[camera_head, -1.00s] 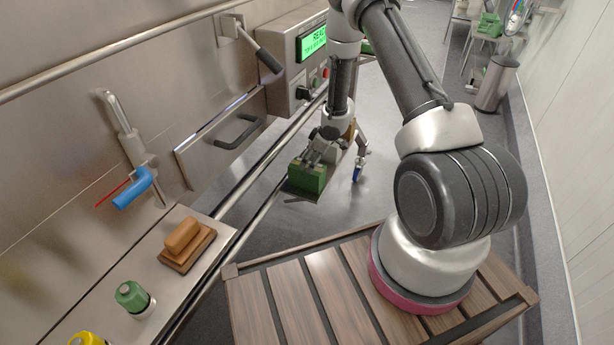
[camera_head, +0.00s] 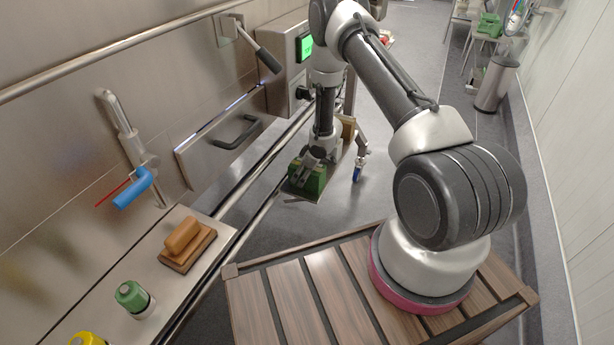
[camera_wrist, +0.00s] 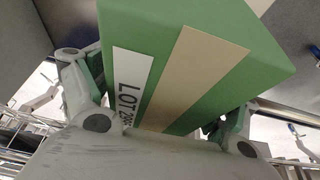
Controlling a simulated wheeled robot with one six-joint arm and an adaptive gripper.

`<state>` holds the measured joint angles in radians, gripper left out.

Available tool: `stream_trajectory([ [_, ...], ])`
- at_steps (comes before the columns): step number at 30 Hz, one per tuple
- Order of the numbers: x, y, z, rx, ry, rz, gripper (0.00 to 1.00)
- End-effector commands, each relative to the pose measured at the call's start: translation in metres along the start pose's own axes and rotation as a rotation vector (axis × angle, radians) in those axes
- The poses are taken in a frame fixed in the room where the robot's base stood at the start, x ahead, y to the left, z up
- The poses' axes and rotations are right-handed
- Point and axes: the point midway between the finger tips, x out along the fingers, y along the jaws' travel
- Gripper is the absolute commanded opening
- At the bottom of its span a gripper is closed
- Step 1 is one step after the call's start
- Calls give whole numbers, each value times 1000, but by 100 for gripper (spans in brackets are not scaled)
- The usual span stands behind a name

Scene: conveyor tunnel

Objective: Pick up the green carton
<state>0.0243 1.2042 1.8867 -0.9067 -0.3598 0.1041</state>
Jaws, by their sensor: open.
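The green carton (camera_head: 314,180) sits on a small shelf or tray beyond the slatted wooden platform, beside the steel wall unit. In the wrist view the green carton (camera_wrist: 245,60) fills the middle, with a tan strip and a white "LOT" label on its face. My gripper (camera_head: 309,172) points down at the carton. In the wrist view my gripper (camera_wrist: 160,105) is open, with one finger on each side of the carton. The fingertips are hidden behind the carton, so I cannot tell whether they touch it.
A brown block on a wooden base (camera_head: 187,245) and a green-capped container (camera_head: 133,298) stand on the steel ledge at left. A blue-handled valve (camera_head: 133,188) and a drawer handle (camera_head: 237,131) project from the wall.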

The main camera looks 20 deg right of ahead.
Motion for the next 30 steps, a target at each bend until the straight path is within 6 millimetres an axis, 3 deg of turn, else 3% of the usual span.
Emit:
stream_trajectory([
  [13,4,0,2,1,-1,0,88],
  [21,4,0,2,0,0,0,39],
  [30,4,0,2,0,0,0,38],
])
